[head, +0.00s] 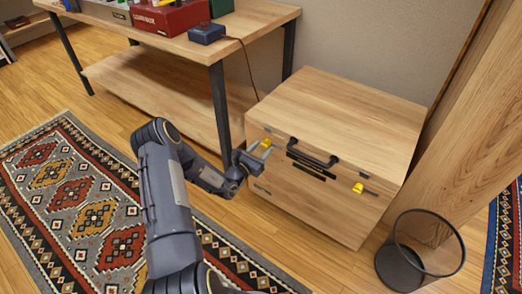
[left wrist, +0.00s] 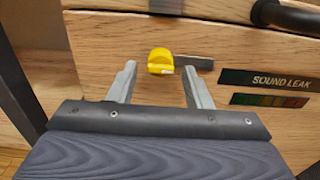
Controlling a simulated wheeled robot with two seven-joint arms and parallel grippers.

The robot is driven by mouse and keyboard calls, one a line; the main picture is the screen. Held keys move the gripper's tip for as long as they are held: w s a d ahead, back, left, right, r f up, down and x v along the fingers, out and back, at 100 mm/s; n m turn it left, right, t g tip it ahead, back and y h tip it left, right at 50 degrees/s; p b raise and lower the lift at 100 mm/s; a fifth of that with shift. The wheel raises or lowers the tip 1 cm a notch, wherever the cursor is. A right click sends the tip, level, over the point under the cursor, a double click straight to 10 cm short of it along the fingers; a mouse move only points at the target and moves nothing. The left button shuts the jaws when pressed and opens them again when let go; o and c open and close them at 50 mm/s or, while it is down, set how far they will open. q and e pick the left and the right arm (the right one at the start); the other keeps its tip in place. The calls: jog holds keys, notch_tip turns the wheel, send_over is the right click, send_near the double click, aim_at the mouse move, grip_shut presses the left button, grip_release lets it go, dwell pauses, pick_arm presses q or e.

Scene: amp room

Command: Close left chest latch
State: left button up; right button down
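The wooden chest (head: 345,105) stands against the wall with its lid down, and a black handle (head: 313,158) is on its front. The left latch (left wrist: 160,62) is a yellow knob beside a thin grey bar on the chest front. In the left wrist view it sits just beyond and between the fingertips of my left gripper (left wrist: 160,76). The gripper is open and holds nothing. In the head view my left gripper (head: 256,155) is at the chest's front left and partly covers the left latch. The right latch (head: 358,188) is a yellow knob with a grey bar. My right gripper is out of view.
A wooden table (head: 170,45) with dark legs and a lower shelf stands left of the chest, with boxes on top. A dark mesh bin (head: 428,250) stands at the chest's front right. A patterned rug (head: 90,190) covers the floor at left.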

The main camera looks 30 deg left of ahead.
pick_arm(q)
jog(key=c, duration=0.8)
jog(key=shift+c, duration=0.2)
jog(key=shift+n, duration=0.3)
jog(key=n+p, duration=0.2)
jog(key=n, duration=0.3)
jog(key=n+p, duration=0.2)
jog(key=n, duration=0.4)
jog(key=n+p, duration=0.2)
jog(key=n, duration=0.4)
jog(key=shift+d+r, duration=0.15)
jog(key=shift+d, duration=0.1)
jog(key=shift+n, duration=0.3)
jog(key=o, duration=1)
